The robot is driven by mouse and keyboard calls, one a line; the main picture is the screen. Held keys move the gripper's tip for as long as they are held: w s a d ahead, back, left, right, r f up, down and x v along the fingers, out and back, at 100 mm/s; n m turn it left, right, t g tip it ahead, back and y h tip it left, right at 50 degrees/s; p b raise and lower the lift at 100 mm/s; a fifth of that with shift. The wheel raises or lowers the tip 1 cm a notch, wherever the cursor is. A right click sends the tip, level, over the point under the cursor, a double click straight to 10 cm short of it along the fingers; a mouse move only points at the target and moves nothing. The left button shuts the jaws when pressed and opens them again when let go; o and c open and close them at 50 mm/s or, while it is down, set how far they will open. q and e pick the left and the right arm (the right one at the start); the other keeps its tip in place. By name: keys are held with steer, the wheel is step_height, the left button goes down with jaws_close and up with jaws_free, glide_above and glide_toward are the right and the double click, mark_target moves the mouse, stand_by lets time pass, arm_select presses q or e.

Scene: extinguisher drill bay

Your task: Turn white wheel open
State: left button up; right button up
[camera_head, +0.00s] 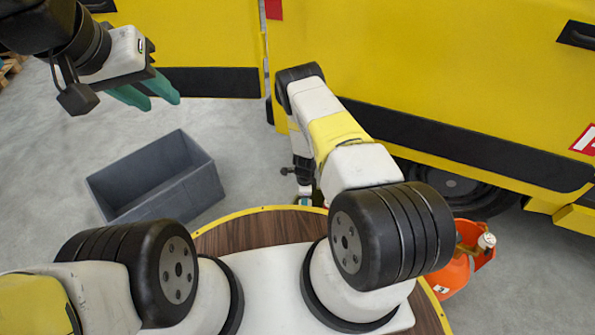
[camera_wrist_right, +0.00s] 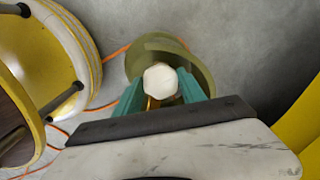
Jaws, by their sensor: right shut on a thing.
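The white wheel (camera_wrist_right: 160,80) is a small faceted knob in the right wrist view. It sits above a brass-coloured stem, in front of an olive round body (camera_wrist_right: 198,62). The teal fingers of my right gripper (camera_wrist_right: 160,92) are closed on it from both sides. In the head view, my right arm hides most of that gripper and the wheel. My left gripper (camera_head: 148,94) hangs at the upper left of the head view, away from the wheel. Its two teal fingers are apart with nothing visible between them.
A grey open crate (camera_head: 150,180) stands on the concrete floor at left. A yellow vehicle (camera_head: 450,60) fills the back. An orange container (camera_head: 450,276) stands at lower right. An orange cord (camera_wrist_right: 105,105) runs over the floor near the olive body.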

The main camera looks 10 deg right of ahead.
steer(key=n, duration=0.4)
steer(key=shift+s+n, duration=0.1)
steer(key=shift+n, duration=0.2)
steer(key=n, duration=0.3)
steer(key=shift+n, duration=0.4)
steer(key=n, duration=0.4)
steer(key=shift+s+d, duration=0.15)
steer(key=n, duration=0.9)
steer(key=shift+d+n, duration=0.15)
steer(key=shift+n, duration=0.15)
steer(key=n, duration=0.4)
steer(key=shift+d+n, duration=0.1)
steer(key=shift+n, duration=0.6)
steer(key=o, duration=1.4)
steer(key=shift+c, duration=0.2)
